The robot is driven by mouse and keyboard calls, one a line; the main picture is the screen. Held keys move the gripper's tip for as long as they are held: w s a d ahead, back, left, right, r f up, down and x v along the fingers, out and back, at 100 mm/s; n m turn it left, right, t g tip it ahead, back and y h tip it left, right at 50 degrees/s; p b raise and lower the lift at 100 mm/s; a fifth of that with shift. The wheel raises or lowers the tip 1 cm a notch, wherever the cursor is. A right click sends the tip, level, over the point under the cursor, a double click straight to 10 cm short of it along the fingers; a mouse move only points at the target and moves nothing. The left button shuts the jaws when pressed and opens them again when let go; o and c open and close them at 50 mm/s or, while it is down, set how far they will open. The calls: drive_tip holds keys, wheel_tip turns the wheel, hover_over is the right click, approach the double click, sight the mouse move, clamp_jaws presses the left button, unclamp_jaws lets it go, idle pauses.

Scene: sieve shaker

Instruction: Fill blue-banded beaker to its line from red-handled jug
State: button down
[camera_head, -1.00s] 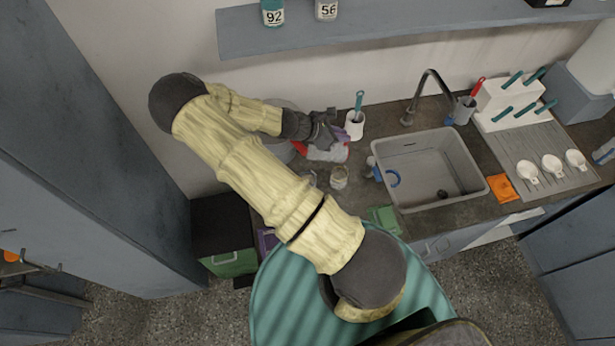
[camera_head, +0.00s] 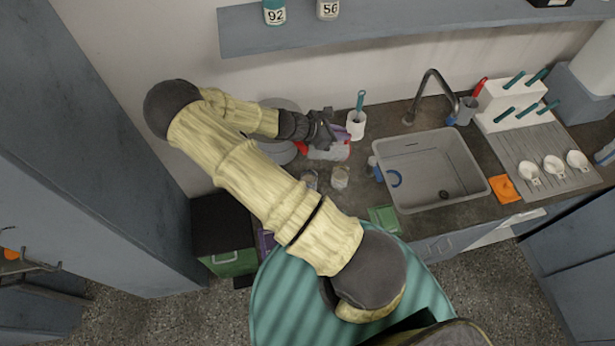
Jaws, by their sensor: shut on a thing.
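My gripper (camera_head: 322,136) is shut on the jug (camera_head: 328,151), a pale see-through vessel with a red part (camera_head: 302,148) at its left. It is held over the counter left of the sink, and it looks tilted, though the gripper partly hides it. A small clear beaker (camera_head: 340,177) stands on the counter just in front of the jug. A second clear vessel (camera_head: 311,179) stands to its left, partly hidden by my arm. No blue band can be made out on either one, and the fill levels are too small to read.
A grey sink (camera_head: 430,170) lies to the right, with a blue-handled item (camera_head: 391,177) at its left edge. A white pot (camera_head: 356,124) with a teal-handled tool stands behind. A grey round device (camera_head: 279,150) is partly behind my arm. A green item (camera_head: 384,218) lies at the front edge.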

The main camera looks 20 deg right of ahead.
drive_tip(key=shift+d, duration=0.15)
drive_tip(key=shift+s+r, duration=0.1)
drive_tip(key=shift+w+a, duration=0.2)
drive_tip(key=shift+a, duration=0.1)
drive_tip(key=shift+s+d+r+h, duration=0.1)
drive_tip(key=shift+s+r+h, duration=0.05)
drive_tip(key=shift+h, duration=0.15)
drive_tip(key=shift+a+r+h+b, duration=0.4)
drive_tip(key=shift+a+h+b, duration=0.15)
drive_tip(key=shift+h+b, duration=0.05)
idle(1.5)
drive_tip(key=shift+d, duration=0.1)
